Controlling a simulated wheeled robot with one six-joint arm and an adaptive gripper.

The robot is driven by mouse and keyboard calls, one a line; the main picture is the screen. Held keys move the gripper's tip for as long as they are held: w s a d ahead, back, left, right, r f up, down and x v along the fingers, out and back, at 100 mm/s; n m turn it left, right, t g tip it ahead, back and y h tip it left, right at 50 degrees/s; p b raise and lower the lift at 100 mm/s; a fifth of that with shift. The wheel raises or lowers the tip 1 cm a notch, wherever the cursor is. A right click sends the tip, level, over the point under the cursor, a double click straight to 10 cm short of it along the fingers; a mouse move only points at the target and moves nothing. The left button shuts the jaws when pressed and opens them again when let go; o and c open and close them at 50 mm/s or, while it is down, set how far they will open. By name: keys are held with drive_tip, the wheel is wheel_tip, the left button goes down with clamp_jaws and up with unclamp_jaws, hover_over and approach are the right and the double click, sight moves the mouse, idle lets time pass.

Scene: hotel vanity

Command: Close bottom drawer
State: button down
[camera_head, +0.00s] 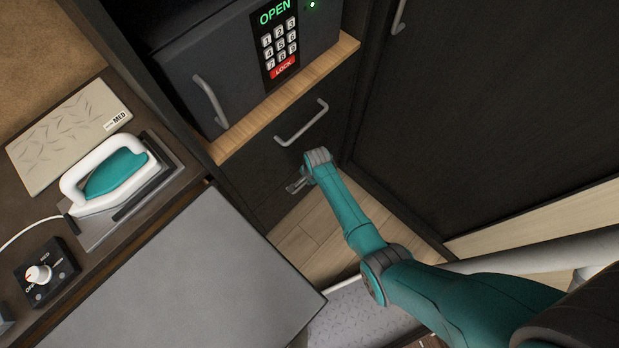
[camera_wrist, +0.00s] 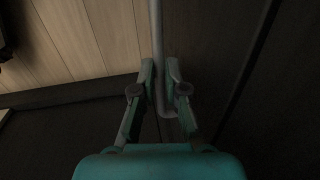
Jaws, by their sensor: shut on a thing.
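The bottom drawer (camera_head: 268,203) is the dark front low in the cabinet, below a drawer with a grey bar handle (camera_head: 302,122). My gripper (camera_head: 297,185) is at this lower front, at the end of my teal arm. In the wrist view, my gripper (camera_wrist: 161,85) has its two fingers on either side of a grey bar handle (camera_wrist: 156,30) and is shut on it. The fingers and arm partly hide the handle and drawer front. I cannot tell clearly how far the drawer stands out.
A safe (camera_head: 235,60) reading OPEN stands on the wooden shelf (camera_head: 235,140) above. A tall dark door (camera_head: 480,120) is at the right. A grey panel (camera_head: 190,285) is close at the lower left. An iron (camera_head: 115,178) rests on the left counter. Wooden floor (camera_head: 310,232) shows beside the drawer.

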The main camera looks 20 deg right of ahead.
drive_tip(key=c, duration=1.2)
unclamp_jaws()
drive_tip(key=shift+w+a, duration=0.1)
drive_tip(key=shift+w, duration=0.15)
wheel_tip(320, 180, up, 12)
drive_tip(key=s, duration=0.2)
drive_tip(key=shift+d, duration=0.4)
drive_tip(key=shift+s+f, duration=0.15)
drive_tip(key=shift+f, duration=0.05)
